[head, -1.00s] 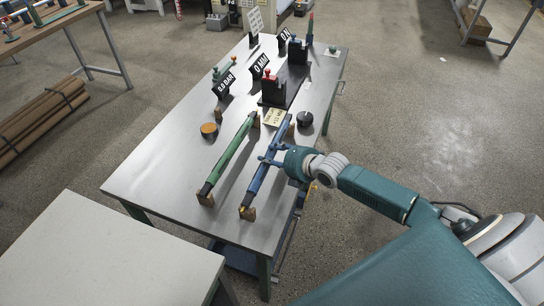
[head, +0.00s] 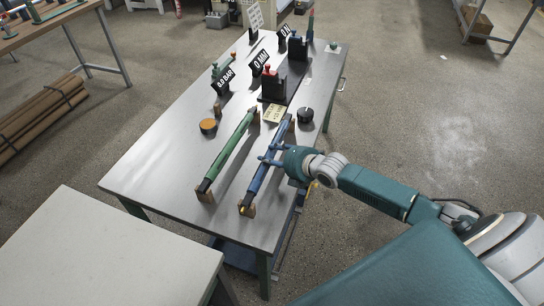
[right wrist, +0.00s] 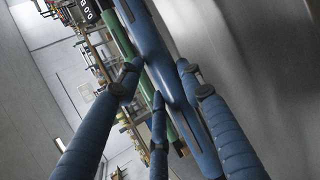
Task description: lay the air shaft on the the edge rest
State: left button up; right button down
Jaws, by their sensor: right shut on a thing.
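The blue shaft (head: 257,181) runs lengthwise along the right edge of the metal table, beside a parallel green shaft (head: 229,152). Small wooden rests stand under the ends: one at the blue shaft's near end (head: 249,211) and one at its far end (head: 292,126). The blue shaft appears to lie on or just over them; I cannot tell if there is a gap. My right gripper (head: 270,154) is shut on the blue shaft around its middle, reaching in from the right. In the right wrist view its fingers (right wrist: 160,76) straddle the blue shaft (right wrist: 147,36).
The table (head: 165,165) also bears an orange-topped round pot (head: 208,126), a dark round knob (head: 305,115), a yellow note (head: 274,113), display signs (head: 223,81) and a black-and-red fixture (head: 273,86). The table's near left is clear. A pale bench (head: 105,250) stands in front.

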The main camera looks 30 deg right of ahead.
jog(key=shift+w, duration=0.1)
jog(key=c, duration=1)
grip_release()
jog(key=shift+c, duration=0.2)
jog(key=shift+s+f, duration=0.2)
jog(key=shift+f, duration=0.1)
jog(key=v, duration=1.2)
jog(key=shift+r, duration=0.25)
